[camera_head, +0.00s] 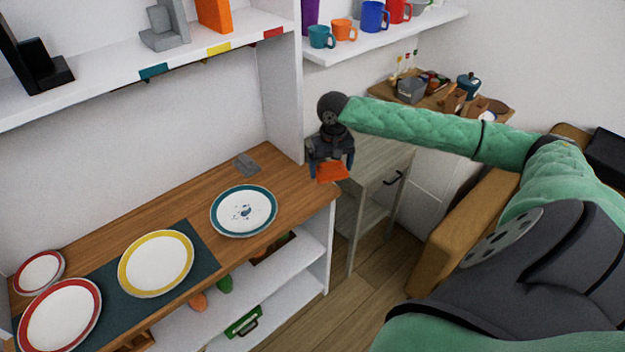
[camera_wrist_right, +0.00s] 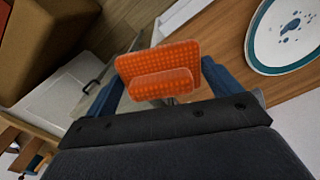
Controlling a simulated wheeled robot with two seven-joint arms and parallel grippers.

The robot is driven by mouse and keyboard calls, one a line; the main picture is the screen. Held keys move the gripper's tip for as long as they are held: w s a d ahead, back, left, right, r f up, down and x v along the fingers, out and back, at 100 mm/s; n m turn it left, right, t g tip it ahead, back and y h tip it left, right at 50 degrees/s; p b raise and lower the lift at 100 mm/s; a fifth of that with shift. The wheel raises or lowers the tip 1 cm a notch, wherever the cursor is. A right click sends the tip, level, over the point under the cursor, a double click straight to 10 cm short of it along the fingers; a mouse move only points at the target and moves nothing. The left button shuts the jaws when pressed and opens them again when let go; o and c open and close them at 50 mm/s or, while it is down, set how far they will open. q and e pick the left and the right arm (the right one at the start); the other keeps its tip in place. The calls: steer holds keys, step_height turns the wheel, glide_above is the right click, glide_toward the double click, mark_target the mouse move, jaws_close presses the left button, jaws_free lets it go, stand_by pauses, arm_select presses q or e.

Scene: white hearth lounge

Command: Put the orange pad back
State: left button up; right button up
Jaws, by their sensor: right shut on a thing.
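The orange pad (camera_head: 331,172) hangs below my right gripper (camera_head: 330,165) in the head view. My right gripper is shut on it, and holds it in the air near the right end of the wooden shelf top. In the right wrist view the orange pad (camera_wrist_right: 158,72) shows a dotted face and a smaller raised block, between the blue fingers of my right gripper (camera_wrist_right: 160,85). My left gripper is not in view.
A teal-rimmed plate (camera_head: 244,211), a yellow-rimmed plate (camera_head: 156,263) and red-rimmed plates (camera_head: 60,316) lie on the wooden top. A small grey object (camera_head: 247,164) lies behind. A grey side table (camera_head: 372,160) stands right, beside an upright white panel (camera_head: 281,100).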

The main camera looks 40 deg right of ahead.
steer(key=shift+s+a, duration=0.1)
steer(key=shift+a, duration=0.45)
steer(key=shift+w+a+n, duration=0.25)
steer(key=shift+w+n, duration=0.05)
steer(key=p, duration=0.5)
glide_above(298, 186)
step_height(298, 186, down, 7)
steer(key=shift+r, duration=0.2)
steer(key=shift+f, duration=0.3)
steer(key=shift+s+f, duration=0.1)
steer(key=shift+f, duration=0.2)
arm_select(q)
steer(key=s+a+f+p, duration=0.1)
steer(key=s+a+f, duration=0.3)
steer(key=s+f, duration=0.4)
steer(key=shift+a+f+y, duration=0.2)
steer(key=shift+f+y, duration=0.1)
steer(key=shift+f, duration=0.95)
arm_select(e)
steer(key=shift+f, duration=1.5)
steer(key=shift+f, duration=0.1)
